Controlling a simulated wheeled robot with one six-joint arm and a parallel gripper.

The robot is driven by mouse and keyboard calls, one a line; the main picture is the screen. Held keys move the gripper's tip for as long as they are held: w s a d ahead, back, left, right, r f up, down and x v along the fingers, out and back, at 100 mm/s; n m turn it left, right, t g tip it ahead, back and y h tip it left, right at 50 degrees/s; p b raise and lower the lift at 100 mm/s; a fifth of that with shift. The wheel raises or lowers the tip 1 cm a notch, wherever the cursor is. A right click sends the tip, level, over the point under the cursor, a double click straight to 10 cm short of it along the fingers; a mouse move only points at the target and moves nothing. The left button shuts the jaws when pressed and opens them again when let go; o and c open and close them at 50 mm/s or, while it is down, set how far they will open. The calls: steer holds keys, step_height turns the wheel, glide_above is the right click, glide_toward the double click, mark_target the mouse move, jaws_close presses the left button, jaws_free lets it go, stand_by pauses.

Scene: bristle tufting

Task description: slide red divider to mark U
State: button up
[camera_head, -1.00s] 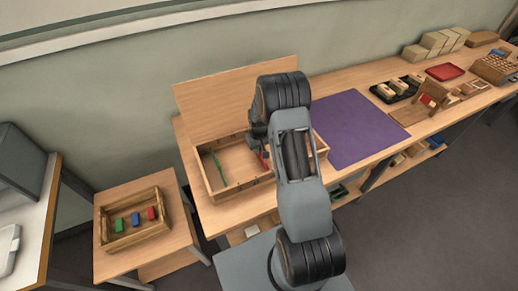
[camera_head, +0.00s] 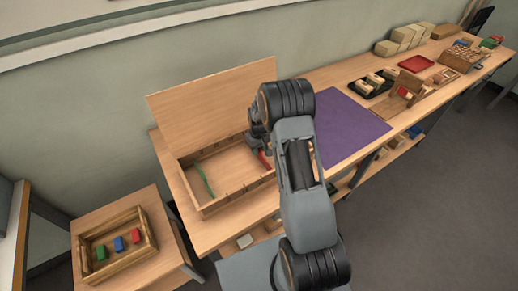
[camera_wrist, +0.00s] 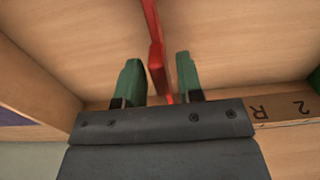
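The red divider (camera_head: 264,159) stands in the open wooden box (camera_head: 238,202), to the right of the green divider (camera_head: 204,179). My gripper (camera_wrist: 158,82) is down at the box, with its two green fingertips on either side of the red divider (camera_wrist: 156,62). A narrow gap shows between the divider and each finger, so the gripper looks open around it. In the wrist view the box rim (camera_wrist: 285,108) carries the marks R and 2. Mark U cannot be made out. My arm hides the right part of the box in the head view.
A wooden panel (camera_head: 212,100) stands behind the box. A purple mat (camera_head: 346,128) lies to its right. A tray (camera_head: 83,254) with green, blue and red blocks sits on a lower side table at left. Trays and blocks fill the bench's far right end.

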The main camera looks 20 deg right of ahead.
steer(key=shift+o, duration=0.4)
steer(key=shift+r, duration=0.1)
steer(key=shift+d+r, duration=0.1)
steer(key=shift+r, duration=0.2)
step_height(320, 180, up, 13)
steer(key=b, duration=0.2)
